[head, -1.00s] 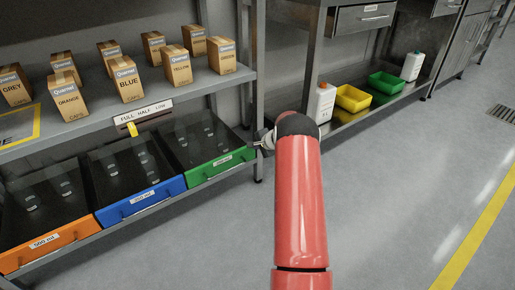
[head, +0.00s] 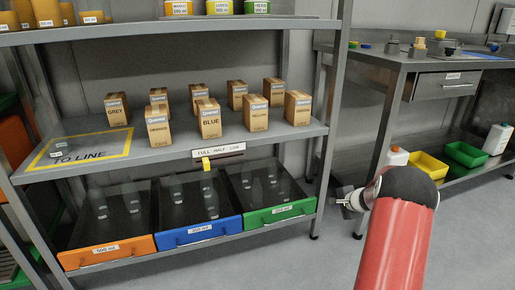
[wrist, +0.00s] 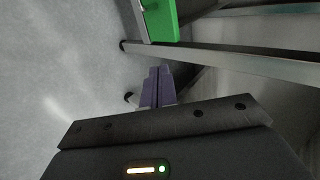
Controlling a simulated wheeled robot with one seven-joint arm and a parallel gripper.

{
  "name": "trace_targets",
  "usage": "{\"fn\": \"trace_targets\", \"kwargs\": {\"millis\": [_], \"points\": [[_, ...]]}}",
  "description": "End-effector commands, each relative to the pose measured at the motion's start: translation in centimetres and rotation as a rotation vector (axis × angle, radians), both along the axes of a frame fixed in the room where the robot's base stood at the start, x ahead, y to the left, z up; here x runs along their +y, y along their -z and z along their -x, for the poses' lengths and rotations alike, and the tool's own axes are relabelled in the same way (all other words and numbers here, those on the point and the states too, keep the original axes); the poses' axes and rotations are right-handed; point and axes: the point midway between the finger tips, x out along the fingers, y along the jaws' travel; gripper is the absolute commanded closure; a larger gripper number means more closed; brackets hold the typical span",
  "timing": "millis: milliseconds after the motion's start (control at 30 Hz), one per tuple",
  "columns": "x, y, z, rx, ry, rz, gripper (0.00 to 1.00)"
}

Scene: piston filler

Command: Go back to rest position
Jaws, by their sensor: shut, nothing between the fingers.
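My gripper (head: 345,200) is at the end of my red arm, in the right half of the head view, just right of the shelf rack's front right leg. In the wrist view its two purple-grey fingers (wrist: 158,86) are together, with nothing between them. The green-fronted bin (head: 281,213), labelled 250 ml or similar, is left of my gripper and apart from it; its green front also shows at the top of the wrist view (wrist: 160,20). My arm hides part of the floor.
The rack's middle shelf (head: 180,148) holds several labelled cap boxes. An orange bin (head: 105,253) and a blue bin (head: 200,231) are below. A workbench (head: 405,65) stands right, with yellow (head: 428,169) and green (head: 465,154) trays underneath. Floor is clear in front.

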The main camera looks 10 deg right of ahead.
Motion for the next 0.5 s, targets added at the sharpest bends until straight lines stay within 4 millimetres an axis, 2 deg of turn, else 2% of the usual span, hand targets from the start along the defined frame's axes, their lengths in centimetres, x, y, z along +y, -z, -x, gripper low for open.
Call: {"fn": "trace_targets", "kwargs": {"millis": [67, 167, 267, 333, 400, 467, 500], "points": [[0.6, -0.8, -0.1, -0.002, -0.015, 0.007, 1.0], [2.8, -3.7, -0.2, -0.003, -0.076, 0.036, 1.0], [7.0, -8.4, 0.3, -0.001, -0.191, 0.091, 1.0], [10.8, -12.3, 1.3, 0.006, -0.291, 0.14, 1.0], [14.5, -15.8, 2.9, 0.018, -0.392, 0.196, 1.0], [17.6, -18.5, 4.6, 0.028, -0.476, 0.243, 1.0], [19.5, -20.2, 6.0, 0.036, -0.531, 0.275, 1.0]]}}
